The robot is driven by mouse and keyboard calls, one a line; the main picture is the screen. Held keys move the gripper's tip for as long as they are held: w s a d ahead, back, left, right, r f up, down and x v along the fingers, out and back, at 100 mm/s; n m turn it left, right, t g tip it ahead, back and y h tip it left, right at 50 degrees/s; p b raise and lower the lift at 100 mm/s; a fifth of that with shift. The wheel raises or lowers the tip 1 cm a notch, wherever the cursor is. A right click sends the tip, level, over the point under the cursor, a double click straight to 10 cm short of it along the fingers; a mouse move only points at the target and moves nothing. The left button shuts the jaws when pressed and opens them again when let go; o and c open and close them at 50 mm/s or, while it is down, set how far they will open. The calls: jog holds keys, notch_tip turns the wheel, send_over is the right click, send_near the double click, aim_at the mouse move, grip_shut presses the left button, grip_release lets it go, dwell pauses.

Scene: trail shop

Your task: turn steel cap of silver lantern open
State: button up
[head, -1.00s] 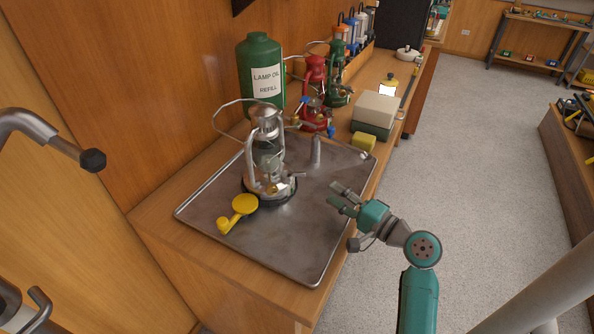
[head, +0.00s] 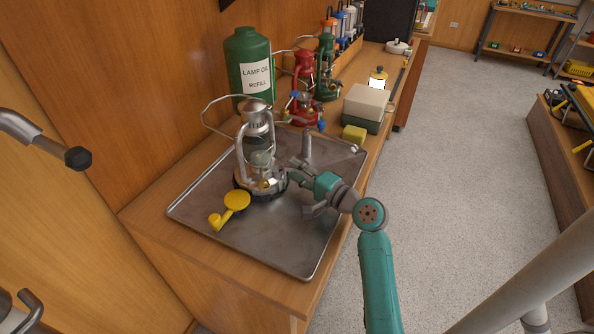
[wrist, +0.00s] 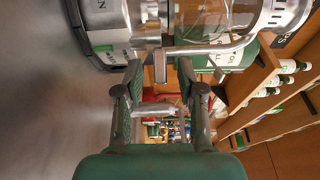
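The silver lantern (head: 257,122) stands upright on the metal tray (head: 240,240), its wire bail tilted to the left. My gripper (head: 293,170) is at the lantern's right side, low, by its tank. In the wrist view the lantern (wrist: 150,20) appears turned sideways, base to the left. There my gripper (wrist: 160,85) has its two fingers apart, with a gap between them. A bent steel piece (wrist: 160,68) on the lantern shows just beyond the fingertips. I cannot tell whether it belongs to the steel cap, or whether the fingers touch it.
A yellow funnel-like piece (head: 236,201) lies on the tray at front left. A steel post (head: 306,146) stands behind my gripper. A yellow block (head: 354,133), grey-green box (head: 366,104), red lantern (head: 304,85) and green oil jug (head: 249,68) stand farther back.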

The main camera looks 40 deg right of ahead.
grip_shut()
jog(key=shift+w+d+n+y, duration=0.2)
jog(key=shift+d+n+y, duration=0.15)
jog(key=shift+n+y, duration=0.45)
jog(key=shift+w+d+n+g+y, duration=0.15)
jog(key=shift+n+g+y, duration=0.2)
jog(key=shift+y, duration=0.5)
jog(key=shift+w+a+n+g+y, duration=0.15)
jog(key=shift+n+y, duration=0.3)
jog(key=shift+y, duration=0.4)
jog(key=shift+d, duration=0.1)
grip_release()
